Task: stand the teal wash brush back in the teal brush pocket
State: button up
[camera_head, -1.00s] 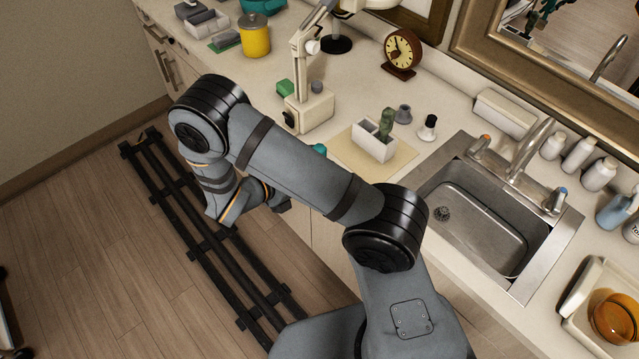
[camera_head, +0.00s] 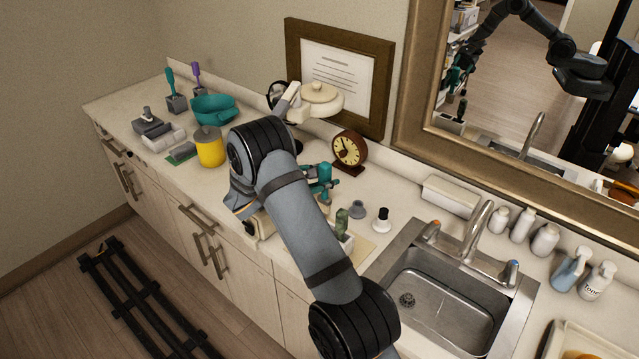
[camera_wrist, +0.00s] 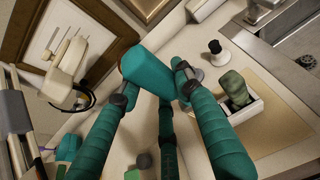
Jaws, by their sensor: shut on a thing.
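My gripper (camera_wrist: 152,82) has teal fingers and is shut on a teal, tapered thing, which I take to be the teal wash brush (camera_wrist: 143,62). It lies slanted across the fingertips, above the counter. In the head view my gripper (camera_head: 322,182) shows partly behind my arm, so the held brush is hard to make out there. A white holder (camera_wrist: 249,110) stands right of the gripper in the wrist view, with a green, rounded thing (camera_wrist: 235,87) upright in it. The holder (camera_head: 346,244) is partly hidden in the head view. I cannot tell which pocket is the teal one.
The holder stands on a tan mat (camera_wrist: 292,128). A black-and-white bottle (camera_head: 382,220), a grey piece (camera_head: 357,209) and a clock (camera_head: 349,150) are nearby. The sink (camera_head: 440,300) lies right. A yellow jar (camera_head: 210,150) and teal bowl (camera_head: 222,110) stand left.

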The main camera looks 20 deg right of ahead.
aim_at(323, 195)
jog(key=shift+f+b, duration=2.75)
jog(key=shift+f, duration=0.05)
jog(key=shift+f+b, duration=0.25)
jog(key=shift+b, duration=0.1)
jog(key=shift+f+b, duration=2.9)
jog(key=shift+b, duration=0.45)
dwell(1.5)
